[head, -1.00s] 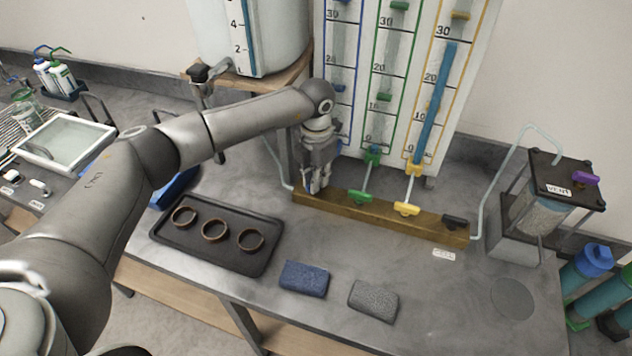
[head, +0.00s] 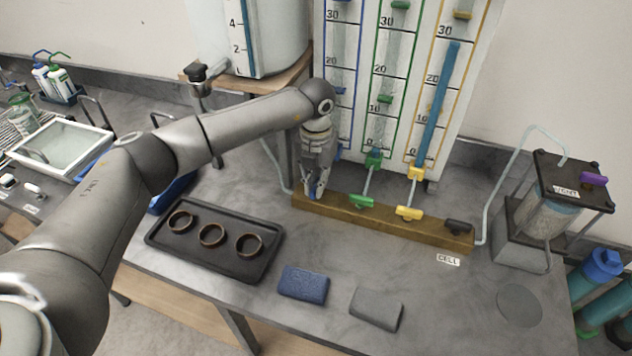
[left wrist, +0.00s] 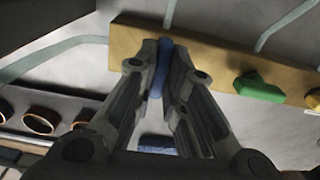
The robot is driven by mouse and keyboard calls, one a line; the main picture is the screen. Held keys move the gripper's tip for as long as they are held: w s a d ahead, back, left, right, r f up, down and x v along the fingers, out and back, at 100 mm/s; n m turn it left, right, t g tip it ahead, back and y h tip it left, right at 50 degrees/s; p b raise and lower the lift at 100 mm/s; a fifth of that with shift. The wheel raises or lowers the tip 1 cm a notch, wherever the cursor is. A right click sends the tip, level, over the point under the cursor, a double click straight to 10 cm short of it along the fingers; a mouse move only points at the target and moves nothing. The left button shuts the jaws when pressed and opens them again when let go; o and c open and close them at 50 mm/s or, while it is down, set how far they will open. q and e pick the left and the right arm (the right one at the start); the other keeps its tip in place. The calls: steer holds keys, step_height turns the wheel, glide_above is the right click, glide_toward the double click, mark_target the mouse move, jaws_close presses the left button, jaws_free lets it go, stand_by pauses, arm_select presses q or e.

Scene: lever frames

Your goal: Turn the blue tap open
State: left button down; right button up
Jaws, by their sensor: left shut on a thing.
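The blue tap (left wrist: 160,70) is at the left end of a brass-coloured bar (head: 385,219). In the left wrist view its blue handle stands between my fingertips and points roughly across the bar. In the head view only a bit of blue shows, because my gripper covers most of the tap. My left gripper (head: 316,189) reaches down over it, and in the left wrist view (left wrist: 163,62) its fingers are shut on the handle from both sides. My right gripper is not in view.
A green tap (head: 362,202), a yellow tap (head: 409,213) and a black tap (head: 458,227) follow to the right on the bar. A scale panel stands behind. In front are a black tray (head: 212,262) with rings, a blue sponge (head: 303,284) and a grey block (head: 376,309).

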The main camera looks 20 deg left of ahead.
arm_select(q)
steer(key=shift+r, duration=0.15)
steer(key=c, duration=1.5)
jaws_free()
step_height(320, 180, up, 12)
